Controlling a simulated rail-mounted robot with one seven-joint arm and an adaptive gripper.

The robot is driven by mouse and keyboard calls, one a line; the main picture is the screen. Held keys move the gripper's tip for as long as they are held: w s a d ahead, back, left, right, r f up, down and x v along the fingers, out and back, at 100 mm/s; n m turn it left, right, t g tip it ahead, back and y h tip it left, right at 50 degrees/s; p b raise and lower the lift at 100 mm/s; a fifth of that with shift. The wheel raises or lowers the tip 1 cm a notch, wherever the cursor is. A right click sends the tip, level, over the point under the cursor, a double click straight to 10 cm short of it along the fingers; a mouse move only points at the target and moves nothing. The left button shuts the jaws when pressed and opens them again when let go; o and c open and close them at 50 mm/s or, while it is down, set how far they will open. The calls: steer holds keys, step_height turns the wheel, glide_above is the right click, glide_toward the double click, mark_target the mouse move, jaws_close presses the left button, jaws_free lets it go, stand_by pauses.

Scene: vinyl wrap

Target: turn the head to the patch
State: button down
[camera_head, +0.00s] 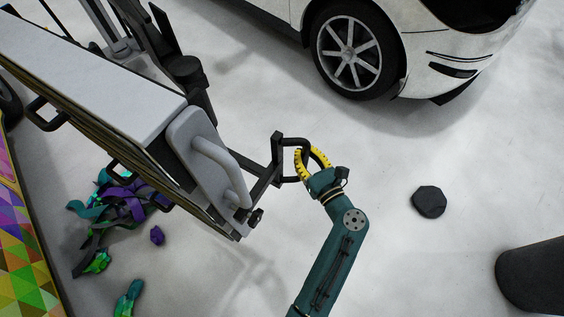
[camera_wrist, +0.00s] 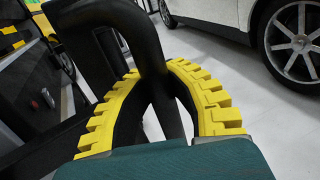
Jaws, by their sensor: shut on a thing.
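A large machine head with a white top (camera_head: 95,75) and a grey end piece (camera_head: 205,165) hangs at the left of the head view. A black loop handle (camera_head: 278,146) sticks out from its right end on a dark bracket. My gripper (camera_head: 303,160), with yellow toothed fingers, is closed around this handle. In the wrist view the fingers (camera_wrist: 155,75) curve in on both sides of the black handle bar (camera_wrist: 135,25). The fingertips are partly hidden by the handle. I cannot tell which surface is the patch.
A white car with a dark wheel (camera_head: 350,50) stands at the top. A panel of coloured triangles (camera_head: 25,245) is at the left edge. Scraps of coloured wrap (camera_head: 120,205) lie on the pale floor. A black octagonal piece (camera_head: 429,201) lies at the right, with clear floor around it.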

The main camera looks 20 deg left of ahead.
steer(key=shift+w+d+r, duration=0.1)
steer(key=shift+d+r, duration=0.05)
steer(key=shift+d, duration=0.15)
steer(key=c, duration=1.6)
jaws_free()
steer(key=o, duration=0.7)
steer(key=shift+d, duration=0.4)
steer(key=shift+a, duration=0.2)
steer(key=v, duration=1.2)
